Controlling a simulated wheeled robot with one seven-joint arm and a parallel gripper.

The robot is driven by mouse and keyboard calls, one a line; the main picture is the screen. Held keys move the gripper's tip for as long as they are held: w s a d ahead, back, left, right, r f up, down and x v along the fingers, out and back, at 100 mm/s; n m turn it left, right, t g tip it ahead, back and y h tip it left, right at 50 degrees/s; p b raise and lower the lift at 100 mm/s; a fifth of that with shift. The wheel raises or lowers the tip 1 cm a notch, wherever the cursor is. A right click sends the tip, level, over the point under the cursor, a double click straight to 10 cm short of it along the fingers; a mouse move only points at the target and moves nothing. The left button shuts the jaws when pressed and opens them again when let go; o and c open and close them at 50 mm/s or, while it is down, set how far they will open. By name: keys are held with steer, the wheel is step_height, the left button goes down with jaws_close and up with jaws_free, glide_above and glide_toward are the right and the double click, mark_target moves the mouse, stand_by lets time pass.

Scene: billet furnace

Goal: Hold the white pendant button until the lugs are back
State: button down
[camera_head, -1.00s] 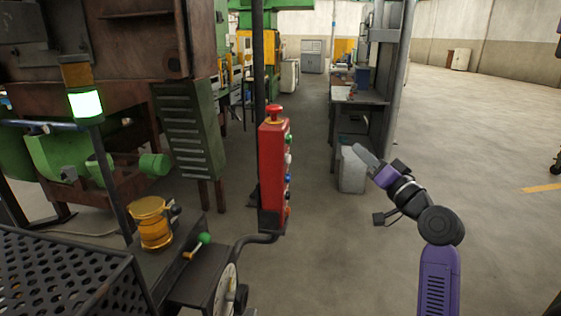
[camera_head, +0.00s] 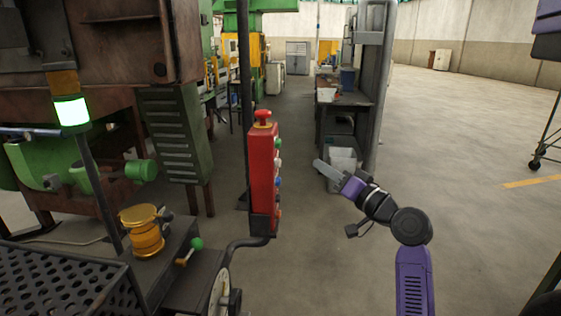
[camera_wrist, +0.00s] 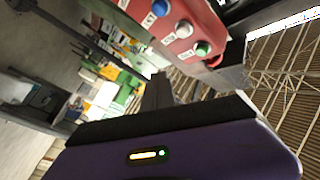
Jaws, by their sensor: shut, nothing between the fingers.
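The white button (camera_head: 277,160) sits below a green one and above a blue one. In the wrist view the white button (camera_wrist: 183,29) lies between the blue (camera_wrist: 160,8) and green (camera_wrist: 203,48) buttons. My gripper (camera_head: 319,164) is shut and empty, right of the pendant, tip towards the buttons and apart from them in the picture. I cannot make out the lugs.
A lit green-white beacon (camera_head: 72,111) is behind. A workbench (camera_head: 345,98) stands beyond my gripper. The floor to the right is open.

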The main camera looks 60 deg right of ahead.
mark_target(278, 163)
steer(key=w+a+p, duration=0.2)
steer(key=w, duration=0.4)
steer(key=shift+a, duration=0.25)
steer(key=shift+w, duration=0.15)
stand_by(1.8)
steer(key=shift+w+a, duration=0.15)
steer(key=shift+w, duration=0.1)
steer(key=shift+w+a, duration=0.25)
steer(key=shift+w, duration=0.25)
stand_by(4.5)
